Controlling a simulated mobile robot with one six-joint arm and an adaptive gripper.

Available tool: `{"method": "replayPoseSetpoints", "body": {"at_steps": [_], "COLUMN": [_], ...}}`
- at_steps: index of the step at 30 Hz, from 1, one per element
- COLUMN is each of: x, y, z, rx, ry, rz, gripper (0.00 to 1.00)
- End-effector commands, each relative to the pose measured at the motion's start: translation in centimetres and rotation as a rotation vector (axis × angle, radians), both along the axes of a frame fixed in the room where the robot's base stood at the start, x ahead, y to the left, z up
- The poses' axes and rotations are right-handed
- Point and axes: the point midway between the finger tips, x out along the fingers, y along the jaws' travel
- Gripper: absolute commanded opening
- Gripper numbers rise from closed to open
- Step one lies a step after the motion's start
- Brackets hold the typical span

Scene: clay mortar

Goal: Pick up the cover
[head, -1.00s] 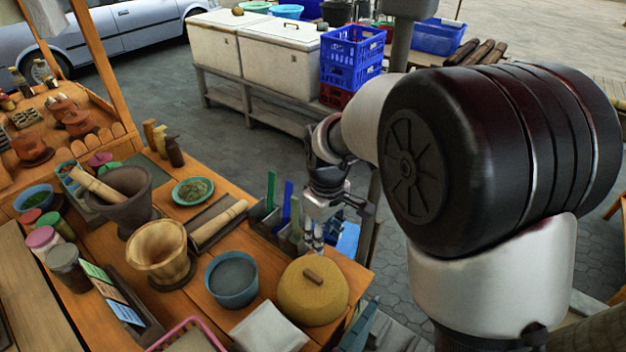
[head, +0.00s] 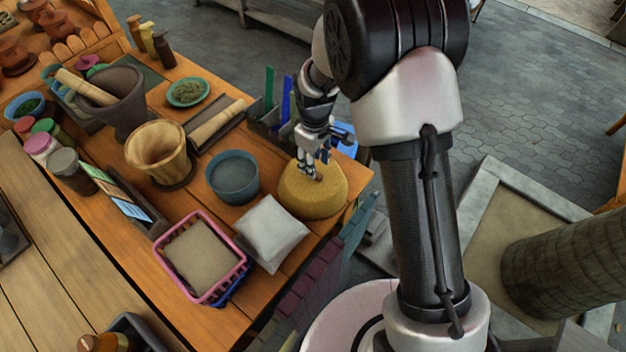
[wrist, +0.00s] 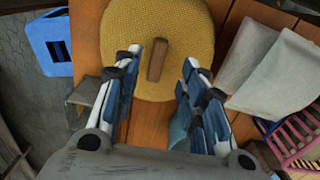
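The cover (head: 307,204) is a round, yellow, woven dome with a small brown wooden handle on top. It sits on the wooden table near its right corner. In the wrist view the cover (wrist: 128,75) fills the upper middle, and its handle (wrist: 157,60) shows between the fingers. My gripper (head: 310,174) is just above the cover, pointing down at the handle. In the wrist view my gripper (wrist: 170,72) is open, with the fingers apart on either side of the handle and a gap to each. Whether the fingertips reach handle height is hard to tell.
A blue-grey bowl (head: 233,175) and a white cloth bag (head: 271,232) stand close to the cover's left. A pink basket (head: 162,241), a wooden mortar (head: 157,147) and a dark mortar (head: 118,95) are farther left. An upright holder with blue and green strips (head: 268,88) stands behind.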

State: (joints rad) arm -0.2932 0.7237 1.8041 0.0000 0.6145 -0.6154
Motion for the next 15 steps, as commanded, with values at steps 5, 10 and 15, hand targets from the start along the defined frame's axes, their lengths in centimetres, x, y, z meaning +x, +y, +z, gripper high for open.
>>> {"method": "replayPoseSetpoints", "body": {"at_steps": [5, 10, 15], "x": [0.2, 0.4, 0.5], "y": [0.0, 0.1, 0.1], "z": [-1.3, -4.1, -5.3], "rx": [0.000, -0.001, 0.000], "ry": [0.000, 0.002, -0.001], "rz": [0.000, 0.000, 0.000], "gripper": [0.38, 0.38, 0.38]}}
